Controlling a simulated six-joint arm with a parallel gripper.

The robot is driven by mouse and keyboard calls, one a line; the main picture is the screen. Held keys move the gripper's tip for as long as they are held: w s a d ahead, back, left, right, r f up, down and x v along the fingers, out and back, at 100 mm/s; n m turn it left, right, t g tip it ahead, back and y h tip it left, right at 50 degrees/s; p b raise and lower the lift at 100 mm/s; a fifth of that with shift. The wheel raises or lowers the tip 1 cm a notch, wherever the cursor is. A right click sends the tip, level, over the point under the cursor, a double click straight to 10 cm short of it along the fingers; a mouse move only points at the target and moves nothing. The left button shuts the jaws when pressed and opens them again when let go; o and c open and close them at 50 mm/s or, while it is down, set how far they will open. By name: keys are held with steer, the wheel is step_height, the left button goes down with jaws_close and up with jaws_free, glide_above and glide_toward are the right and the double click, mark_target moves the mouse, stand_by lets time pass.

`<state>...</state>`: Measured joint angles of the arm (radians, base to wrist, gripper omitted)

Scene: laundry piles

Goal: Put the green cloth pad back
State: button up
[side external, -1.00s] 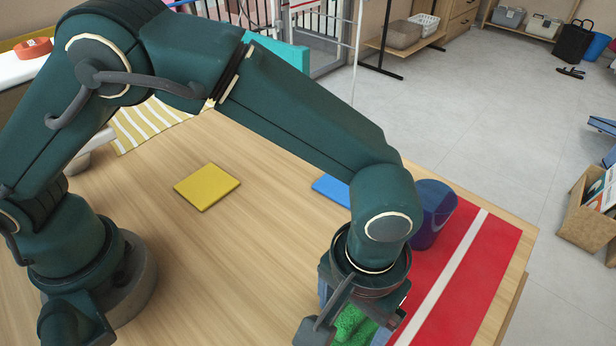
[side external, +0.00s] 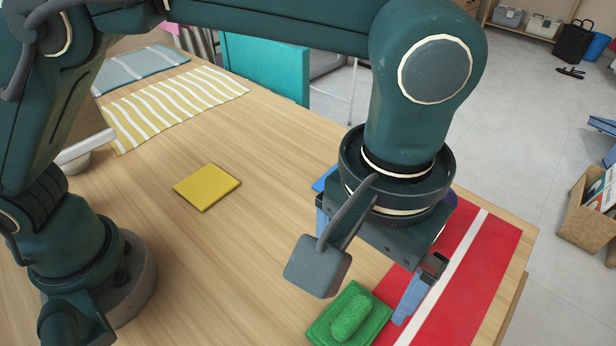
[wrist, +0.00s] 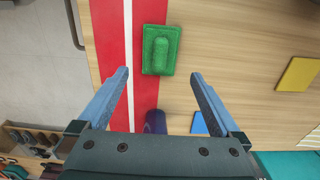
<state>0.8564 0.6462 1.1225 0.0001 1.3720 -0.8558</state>
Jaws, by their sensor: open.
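The green cloth pad (side external: 378,329) lies flat near the front of the wooden table, at the edge of a red cloth with a white stripe (side external: 475,270). A bumpy green oblong piece (side external: 349,313) sits on top of the pad. The wrist view shows the pad (wrist: 148,66) with the oblong piece (wrist: 160,50) on it, just beyond my fingertips. My gripper (wrist: 160,75) is open and empty. It hangs above the table, apart from the pad; in the side view one blue finger shows clearly and the other is mostly hidden.
A yellow pad (side external: 207,187) lies mid-table. A blue pad (wrist: 199,123) and a dark blue-purple object (wrist: 155,122) lie below my gripper, mostly hidden in the side view. Yellow-striped (side external: 175,104) and grey-blue striped (side external: 142,68) cloths lie at the back. Bare wood surrounds the yellow pad.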

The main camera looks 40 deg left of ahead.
steer(key=w+a+r+t+h, duration=0.1)
steer(key=a+r, duration=0.3)
steer(key=a, duration=0.2)
steer(key=w+a+r+t, duration=0.1)
steer(key=a+r, duration=0.3)
steer(key=a, duration=0.3)
steer(key=s+a+f+t, duration=0.1)
steer(key=s+a, duration=0.2)
steer(key=a, duration=0.3)
steer(key=s+a+f+t+y, duration=0.1)
steer(key=s+a+f+t, duration=0.1)
steer(key=a, duration=0.4)
steer(key=shift+s+f+t, duration=0.3)
steer(key=shift+s, duration=0.25)
